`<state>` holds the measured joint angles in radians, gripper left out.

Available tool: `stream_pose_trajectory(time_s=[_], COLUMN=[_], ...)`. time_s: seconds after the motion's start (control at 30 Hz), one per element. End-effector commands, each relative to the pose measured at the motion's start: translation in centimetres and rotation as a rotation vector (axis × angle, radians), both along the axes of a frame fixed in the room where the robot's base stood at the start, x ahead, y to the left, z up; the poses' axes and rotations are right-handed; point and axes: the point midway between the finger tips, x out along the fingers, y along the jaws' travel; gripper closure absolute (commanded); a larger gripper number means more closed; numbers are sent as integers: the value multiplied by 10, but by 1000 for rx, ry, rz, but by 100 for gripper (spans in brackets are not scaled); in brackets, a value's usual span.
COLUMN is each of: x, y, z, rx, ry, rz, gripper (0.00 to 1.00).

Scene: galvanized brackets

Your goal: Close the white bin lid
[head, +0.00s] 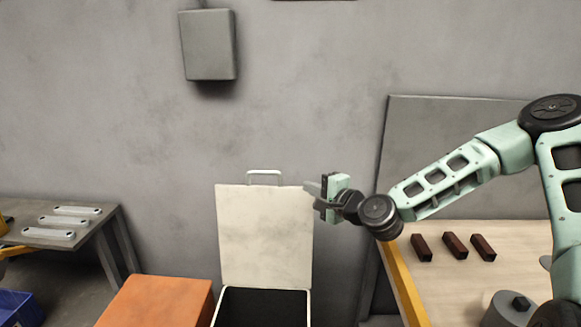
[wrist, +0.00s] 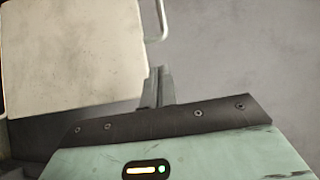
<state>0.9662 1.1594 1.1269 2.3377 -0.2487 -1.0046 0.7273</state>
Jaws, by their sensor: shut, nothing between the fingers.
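The white bin (head: 217,310) stands on the floor at the bottom centre of the head view, its dark inside showing. Its white lid (head: 264,235) is open and upright, with a metal handle (head: 264,174) on the top edge. In the wrist view the lid (wrist: 75,55) fills the upper left, with part of the handle (wrist: 163,20) at its edge. My gripper (head: 310,188) is near the lid's upper right corner in the head view. Its fingers (wrist: 160,85) are shut and empty. I cannot tell whether they touch the lid.
An orange box (head: 155,302) stands left of the bin. A workbench (head: 450,285) with several dark brown blocks (head: 455,245) is on the right, under my arm. A table (head: 25,235) with light brackets (head: 70,222) is at the far left. A grey box (head: 208,45) hangs on the wall.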

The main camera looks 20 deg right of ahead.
Motion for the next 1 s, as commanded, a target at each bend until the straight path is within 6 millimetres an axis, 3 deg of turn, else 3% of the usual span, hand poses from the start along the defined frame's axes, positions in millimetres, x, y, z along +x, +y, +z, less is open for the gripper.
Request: stream_pose_trajectory(time_s=[0.17,0.6,1.0], x=[16,83,95], y=[2,24,27], z=[1,-8,-11], rx=[9,6,5], ry=[-6,-3,-3], rz=[-11,-9,-9], gripper=[100,100,100])
